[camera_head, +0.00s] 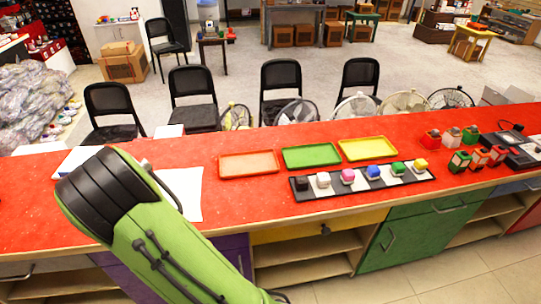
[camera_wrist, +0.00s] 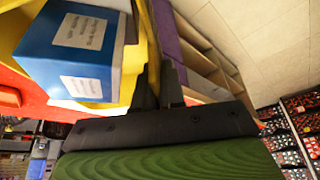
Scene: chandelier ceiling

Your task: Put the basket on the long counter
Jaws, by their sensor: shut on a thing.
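The long counter (camera_head: 240,205) has a red top and runs across the head view, with coloured doors and open shelves below. In the wrist view, my gripper (camera_wrist: 158,84) is shut on the edge of a yellow object (camera_wrist: 138,48), which appears to be the basket. A blue and white box (camera_wrist: 72,45) with labels sits within or against the yellow walls; the exact relation is partly cut off. The basket and my gripper do not show in the head view, where my green arm fills the lower left.
On the counter lie an orange tray (camera_head: 248,164), a green tray (camera_head: 311,155), a yellow tray (camera_head: 368,148) and a strip of coloured blocks (camera_head: 405,184). White paper (camera_head: 182,193) lies beside my arm. Several fans and black chairs stand behind. The counter's front left is bare.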

